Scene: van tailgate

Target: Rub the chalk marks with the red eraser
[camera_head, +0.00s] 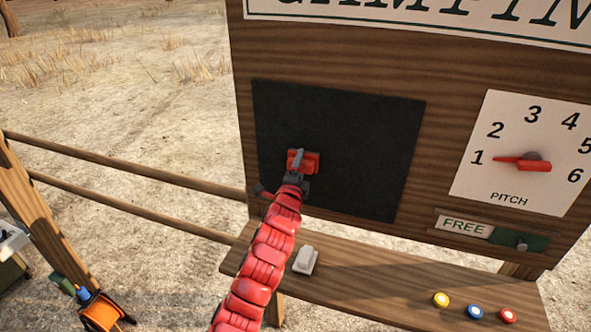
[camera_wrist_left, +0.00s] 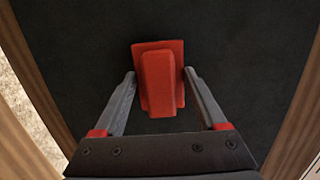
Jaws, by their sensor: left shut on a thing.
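The red eraser (camera_head: 310,163) is against the lower left part of the black chalkboard (camera_head: 360,130). In the left wrist view the eraser (camera_wrist_left: 161,84) shows a flat red base with a raised block handle. My left gripper (camera_head: 298,160) is shut on the eraser, with one finger on each side of the handle in the left wrist view (camera_wrist_left: 160,76). No chalk marks show on the visible board; the eraser, gripper and arm hide a patch of it. My right gripper is not in view.
Below the board is a wooden shelf (camera_head: 370,290) with a white block (camera_head: 305,260) and yellow, blue and red round pieces (camera_head: 475,312) at the right. A pitch dial (camera_head: 525,160) and a FREE slider (camera_head: 490,232) are right of the board. Wooden rails (camera_head: 130,208) run left.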

